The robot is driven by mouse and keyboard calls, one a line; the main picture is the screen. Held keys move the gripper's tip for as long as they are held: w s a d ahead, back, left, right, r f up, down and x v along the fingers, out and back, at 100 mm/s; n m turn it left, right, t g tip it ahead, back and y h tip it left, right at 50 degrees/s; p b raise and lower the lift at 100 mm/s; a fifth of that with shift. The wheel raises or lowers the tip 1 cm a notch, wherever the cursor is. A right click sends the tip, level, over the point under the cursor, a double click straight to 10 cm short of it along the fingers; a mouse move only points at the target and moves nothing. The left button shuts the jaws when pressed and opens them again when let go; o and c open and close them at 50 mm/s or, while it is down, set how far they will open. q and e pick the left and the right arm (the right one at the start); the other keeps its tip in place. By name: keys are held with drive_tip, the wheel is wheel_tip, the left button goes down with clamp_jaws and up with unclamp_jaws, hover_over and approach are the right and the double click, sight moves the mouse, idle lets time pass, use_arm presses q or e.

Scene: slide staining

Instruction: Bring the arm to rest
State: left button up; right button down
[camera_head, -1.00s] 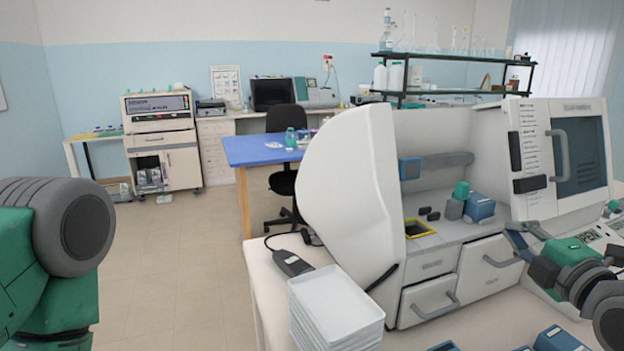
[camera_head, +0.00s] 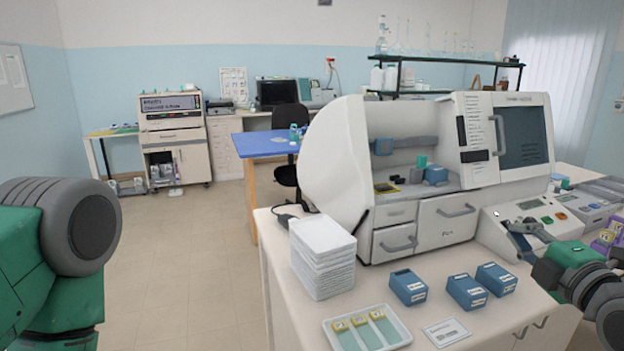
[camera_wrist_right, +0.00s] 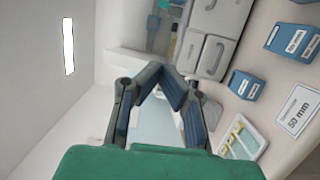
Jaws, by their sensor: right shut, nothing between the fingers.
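My right arm comes in at the right edge of the head view, with its green and grey wrist over the right part of the white bench. My right gripper (camera_head: 516,238) is shut and empty, held in front of the white machine's control panel (camera_head: 530,208). In the right wrist view the dark gripper fingers (camera_wrist_right: 166,84) are bent together, with nothing between them. A green and grey part of my left arm fills the left edge of the head view, and its gripper is out of view.
The white staining machine (camera_head: 340,150) stands on the bench. In front are three blue boxes (camera_head: 466,291), a stack of white trays (camera_head: 322,258), a tray with yellow-ended slides (camera_head: 403,336) and a label card (camera_head: 446,332). Open floor (camera_head: 185,270) lies to the left.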

drive_tip(key=s+a+f+m+g+b, duration=0.1)
drive_tip(key=s+f+m+g+b, duration=0.2)
drive_tip(key=f, duration=0.7)
drive_tip(key=s+a+f+m+g+b, duration=0.2)
drive_tip(key=s+f+m+g, duration=0.15)
drive_tip(key=f, duration=0.75)
drive_tip(key=s+a+f+m+g+b, duration=0.1)
drive_tip(key=s+f+m+g+b, duration=0.2)
drive_tip(key=f, duration=0.7)
use_arm(q)
wheel_tip(320, 180, down, 13)
drive_tip(key=b, duration=0.4)
drive_tip(key=shift+s+r+b, duration=0.2)
drive_tip(key=shift+s+b, duration=0.1)
drive_tip(key=shift+s, duration=0.05)
use_arm(e)
drive_tip(key=s+a+f+m+g+h, duration=0.1)
drive_tip(key=s+f+m+g, duration=0.7)
drive_tip(key=s+f, duration=1.2)
drive_tip(key=s+a+m, duration=0.1)
drive_tip(key=s, duration=0.2)
drive_tip(key=shift+s+a+h, duration=0.4)
drive_tip(key=shift+w, duration=0.15)
